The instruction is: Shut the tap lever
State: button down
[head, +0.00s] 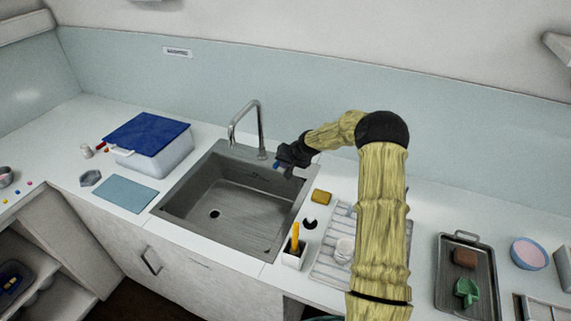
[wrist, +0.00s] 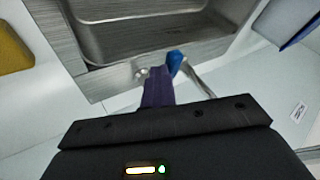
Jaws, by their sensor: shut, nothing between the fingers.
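The metal tap (head: 261,130) stands upright at the back rim of the sink, its spout curving over toward the left. My gripper (head: 279,161) is at the back right of the sink, right of the tap's base. In the wrist view my gripper (wrist: 158,78) is shut and empty. A small blue piece (wrist: 174,62), apparently the tap lever's end, is just right of the fingertips; whether they touch I cannot tell. The tap's metal (wrist: 198,76) shows behind it. In the head view the lever is mostly hidden by my gripper. I see no clear stream of water.
The sink basin (head: 186,211) is empty. A yellow sponge (head: 321,197), a white holder (head: 294,256) with a yellow-handled tool and a drying rack (head: 329,262) stand right of it. A blue-lidded box (head: 166,160) is left. A tray (head: 447,283) lies far right.

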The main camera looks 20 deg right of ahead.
jog(key=s+d+f+b+v, duration=0.1)
jog(key=b+v, duration=0.2)
jog(key=v, duration=0.9)
jog(key=shift+s+d+f, duration=0.25)
jog(key=shift+s+d, duration=0.1)
jog(key=shift+w, duration=0.15)
